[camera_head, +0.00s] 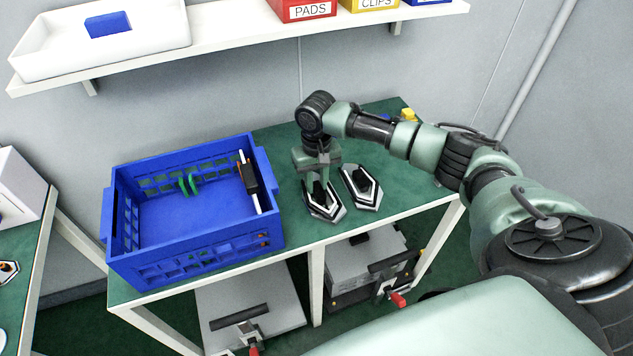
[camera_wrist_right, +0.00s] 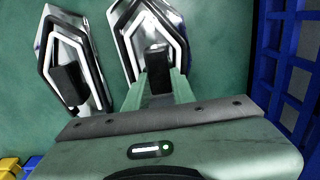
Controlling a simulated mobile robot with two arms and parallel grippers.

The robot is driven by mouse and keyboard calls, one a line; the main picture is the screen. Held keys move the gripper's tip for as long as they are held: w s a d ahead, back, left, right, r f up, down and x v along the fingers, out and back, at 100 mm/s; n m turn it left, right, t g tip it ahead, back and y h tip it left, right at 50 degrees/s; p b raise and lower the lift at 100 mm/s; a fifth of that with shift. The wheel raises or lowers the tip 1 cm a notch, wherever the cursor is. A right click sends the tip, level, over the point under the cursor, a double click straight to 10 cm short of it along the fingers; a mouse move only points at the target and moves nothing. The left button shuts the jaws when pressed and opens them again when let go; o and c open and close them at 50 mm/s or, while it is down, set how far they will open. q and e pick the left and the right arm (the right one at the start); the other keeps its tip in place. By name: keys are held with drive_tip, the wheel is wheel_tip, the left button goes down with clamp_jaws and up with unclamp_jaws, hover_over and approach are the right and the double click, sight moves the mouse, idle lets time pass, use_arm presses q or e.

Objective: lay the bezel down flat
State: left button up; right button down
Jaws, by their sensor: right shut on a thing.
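Two alike pointed, six-sided bezels, silver with black and white outlines and a black block in the middle, are at the right part of the green table. My right gripper (camera_head: 320,183) points down over the left one in the head view, the held bezel (camera_head: 330,213). In the right wrist view my right gripper (camera_wrist_right: 157,85) has its green fingers shut on the black block of this bezel (camera_wrist_right: 127,30). It looks level, at or just over the table; I cannot tell whether it touches. The other bezel (camera_head: 361,193) lies flat beside it, also in the wrist view (camera_wrist_right: 55,35).
A blue crate (camera_head: 190,255) stands close on the left, with green pieces (camera_head: 189,184) and a black-and-white part (camera_head: 250,186) inside. Small yellow and blue items (camera_head: 409,115) lie at the table's far right. A shelf (camera_head: 240,30) with bins hangs above.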

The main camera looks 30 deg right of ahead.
sight(316, 186)
drive_tip(key=c, duration=1.2)
unclamp_jaws()
drive_tip(key=shift+f, duration=0.1)
wheel_tip(316, 186, up, 12)
drive_tip(key=shift+r, duration=0.2)
